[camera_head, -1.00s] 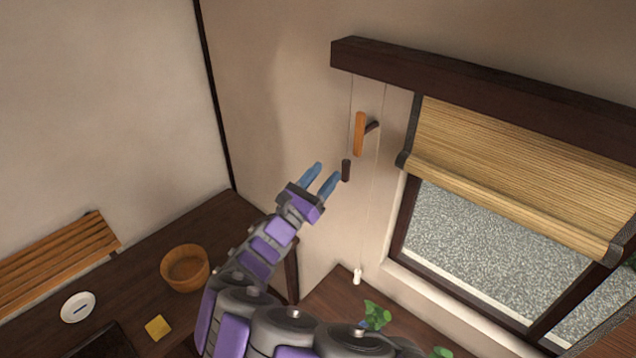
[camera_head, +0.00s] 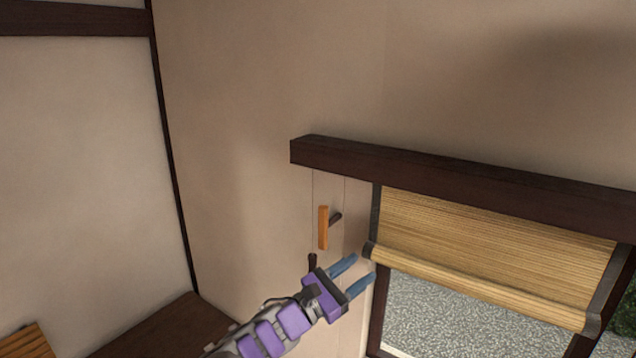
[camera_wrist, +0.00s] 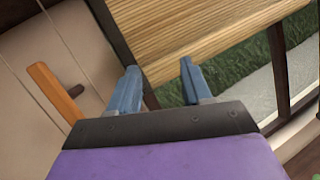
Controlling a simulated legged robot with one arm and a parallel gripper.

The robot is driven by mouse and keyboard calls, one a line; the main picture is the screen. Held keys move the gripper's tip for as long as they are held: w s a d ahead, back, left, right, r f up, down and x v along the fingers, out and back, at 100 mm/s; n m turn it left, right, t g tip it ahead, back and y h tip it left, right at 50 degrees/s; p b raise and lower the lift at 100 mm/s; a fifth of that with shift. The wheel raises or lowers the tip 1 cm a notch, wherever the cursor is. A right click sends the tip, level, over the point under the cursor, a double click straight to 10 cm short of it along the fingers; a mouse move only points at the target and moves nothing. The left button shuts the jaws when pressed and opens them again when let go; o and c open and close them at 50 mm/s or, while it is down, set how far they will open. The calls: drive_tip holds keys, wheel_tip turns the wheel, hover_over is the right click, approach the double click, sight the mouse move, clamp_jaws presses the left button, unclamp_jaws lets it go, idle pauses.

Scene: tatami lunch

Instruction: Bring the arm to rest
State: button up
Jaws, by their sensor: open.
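My gripper (camera_head: 358,276) is open and empty, with its two blue fingers apart. My arm reaches up from the bottom of the head view. Whether the fingers touch anything cannot be told for sure, but nothing is between them.
A dark beam (camera_head: 450,180) runs above the blind. A dark table (camera_head: 170,330) is at lower left. The upper wall is clear.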

drive_tip(key=s+d+f+m+g+b, duration=0.1)
drive_tip(key=s+d+m+g+b, duration=0.1)
drive_tip(key=s+d+m+g, duration=0.45)
drive_tip(key=s+d+f+m+g+b, duration=0.1)
drive_tip(key=s+d+m+g, duration=0.2)
drive_tip(key=d, duration=0.7)
drive_tip(key=s+d+f+m+g+y+b, duration=0.2)
drive_tip(key=s+d+f+m+y, duration=0.1)
drive_tip(key=s, duration=0.3)
drive_tip(key=s+d+f+m+g+y+b, duration=0.2)
drive_tip(key=s+d+f, duration=0.1)
drive_tip(key=s, duration=0.3)
drive_tip(key=s+a+f+m+y+b, duration=0.2)
drive_tip(key=s+f+m+y+b, duration=0.15)
drive_tip(key=s+f+y, duration=0.45)
drive_tip(key=s+a+f+m+y+b, duration=0.3)
drive_tip(key=s+a+f+y, duration=0.2)
drive_tip(key=s+a+f, duration=0.5)
drive_tip(key=s+a, duration=0.1)
drive_tip(key=a, duration=0.2)
drive_tip(key=shift+s+b, duration=0.15)
drive_tip(key=shift+b, duration=0.2)
